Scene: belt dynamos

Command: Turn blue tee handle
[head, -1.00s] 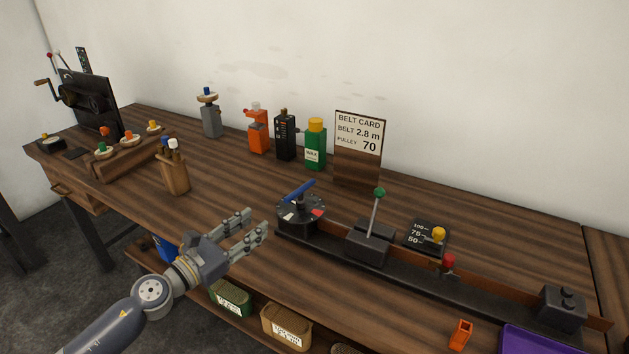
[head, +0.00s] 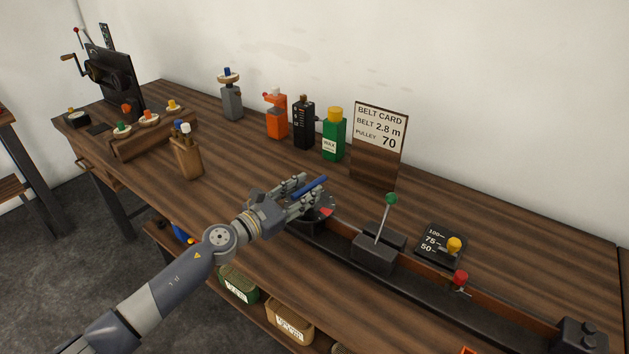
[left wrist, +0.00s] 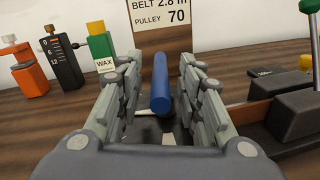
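The blue tee handle (head: 310,187) is a blue bar on top of a round black dial (head: 322,213) at the left end of the black rail. In the left wrist view the blue tee handle (left wrist: 161,88) stands between the two fingers, with a gap visible on each side. My left gripper (head: 303,193) is open around the bar, and its fingers hide part of the dial. The left gripper (left wrist: 160,100) also fills the lower middle of the wrist view. My right gripper is not in view.
A green-knobbed lever (head: 385,220) stands on the rail right of the dial. The belt card (head: 380,140) stands behind. A green wax bottle (head: 334,135) and other tools stand at the back. A wooden holder (head: 188,160) is to the left.

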